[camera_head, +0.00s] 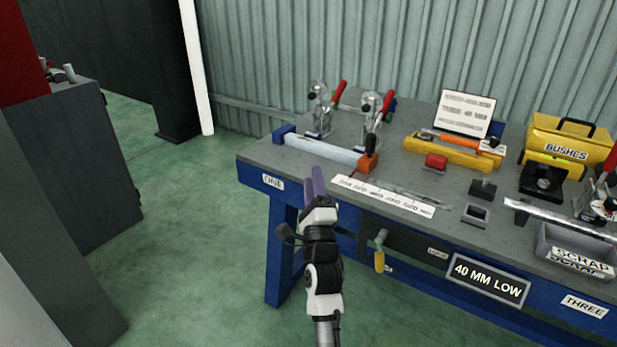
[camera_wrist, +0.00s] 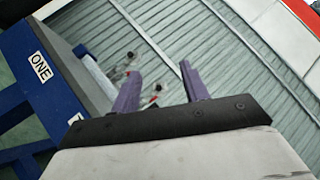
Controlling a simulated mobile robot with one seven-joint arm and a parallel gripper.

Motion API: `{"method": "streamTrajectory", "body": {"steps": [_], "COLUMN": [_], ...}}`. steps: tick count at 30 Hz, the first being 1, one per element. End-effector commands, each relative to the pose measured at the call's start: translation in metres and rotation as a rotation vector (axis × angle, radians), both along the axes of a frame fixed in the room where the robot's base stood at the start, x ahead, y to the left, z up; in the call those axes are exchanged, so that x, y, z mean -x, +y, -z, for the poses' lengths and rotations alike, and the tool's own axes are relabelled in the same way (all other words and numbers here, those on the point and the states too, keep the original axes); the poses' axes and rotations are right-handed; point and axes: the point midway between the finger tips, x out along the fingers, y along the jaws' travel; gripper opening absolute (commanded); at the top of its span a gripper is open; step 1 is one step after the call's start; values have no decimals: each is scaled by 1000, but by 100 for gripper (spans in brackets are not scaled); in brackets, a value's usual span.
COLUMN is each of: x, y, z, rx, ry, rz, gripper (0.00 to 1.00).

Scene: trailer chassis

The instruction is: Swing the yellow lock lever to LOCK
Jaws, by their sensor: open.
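The yellow lock lever (camera_head: 379,261) hangs down from a grey pivot (camera_head: 380,238) under the front edge of the blue bench, in the head view. Its handle points downward. A small white label (camera_head: 437,252) sits to its right, its text hard to read. My gripper (camera_head: 314,182) is left of the lever and higher in the picture, by the bench's front edge, with purple fingers pointing up and away. In the wrist view my gripper (camera_wrist: 158,78) has its fingers spread with nothing held between them. The lever does not show in the wrist view.
The bench top (camera_head: 300,158) holds toggle clamps (camera_head: 320,108), a yellow level (camera_head: 452,152), a yellow BUSHES box (camera_head: 568,143) and a grey SCRAP bin (camera_head: 577,248). A "40 MM LOW" sign (camera_head: 487,279) hangs right of the lever. The green floor (camera_head: 190,240) at left is clear.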

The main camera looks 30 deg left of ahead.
Motion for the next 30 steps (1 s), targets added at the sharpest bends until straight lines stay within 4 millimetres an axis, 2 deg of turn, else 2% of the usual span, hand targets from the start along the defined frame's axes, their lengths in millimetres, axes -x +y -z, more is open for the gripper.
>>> {"method": "streamTrajectory", "body": {"steps": [5,20,23,26,29,30], "x": [5,5,9,25,60,79], "y": [3,3,4,11,20,23], "z": [-8,-8,-14,-39,-86,-109], "rx": [15,16,23,56,117,141], "ry": [-36,-37,-58,-155,-349,-446], "rz": [10,11,16,44,117,161], "gripper": [45,45,45,45,45,45]}}
